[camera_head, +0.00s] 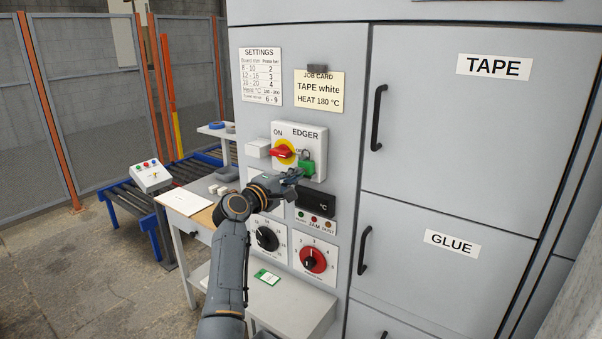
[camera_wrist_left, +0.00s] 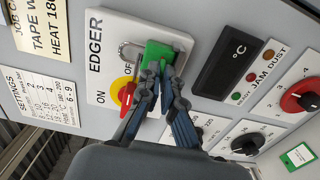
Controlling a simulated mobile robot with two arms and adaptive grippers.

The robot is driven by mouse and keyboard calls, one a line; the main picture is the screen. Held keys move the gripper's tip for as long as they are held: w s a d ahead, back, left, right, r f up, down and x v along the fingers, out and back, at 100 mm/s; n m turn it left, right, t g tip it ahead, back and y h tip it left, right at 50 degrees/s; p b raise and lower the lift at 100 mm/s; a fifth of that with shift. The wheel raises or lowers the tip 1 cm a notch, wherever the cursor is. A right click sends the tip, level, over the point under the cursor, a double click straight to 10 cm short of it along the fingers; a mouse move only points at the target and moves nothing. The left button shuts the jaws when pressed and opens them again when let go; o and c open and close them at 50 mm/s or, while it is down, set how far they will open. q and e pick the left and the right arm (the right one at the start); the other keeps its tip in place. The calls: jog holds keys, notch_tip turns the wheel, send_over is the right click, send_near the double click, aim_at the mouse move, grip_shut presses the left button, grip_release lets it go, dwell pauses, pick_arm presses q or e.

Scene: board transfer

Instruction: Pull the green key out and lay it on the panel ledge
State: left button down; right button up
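The green key (camera_head: 307,168) sits at the lower right of the white EDGER switch box (camera_head: 318,136), beside the red and yellow rotary switch. In the left wrist view the green key (camera_wrist_left: 159,52) is just ahead of my left gripper (camera_wrist_left: 158,72). Its two fingertips overlap the key's lower edge, and the contact is unclear. In the head view my left gripper (camera_head: 292,177) is just below and left of the key. The panel ledge (camera_head: 305,312) juts out low on the panel, with a green and white card (camera_head: 267,277) at its back. My right gripper is not in view.
A dark °C display (camera_head: 315,199), a black dial (camera_head: 267,238) and a red dial (camera_head: 313,259) lie between the switch box and the ledge. Door handles (camera_head: 377,117) stick out to the right. A table (camera_head: 182,203) stands at the left. The ledge's front is clear.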

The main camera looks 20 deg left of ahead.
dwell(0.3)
pick_arm(q)
jog(key=shift+s+a+f, duration=0.1)
jog(key=shift+s, duration=0.15)
jog(key=shift+p+v, duration=0.65)
jog(key=shift+v, duration=0.15)
jog(key=shift+s+a, duration=0.1)
jog(key=shift+s, duration=0.1)
jog(key=p+v, duration=0.2)
jog(key=v, duration=0.2)
jog(key=shift+s, duration=0.1)
dwell(0.4)
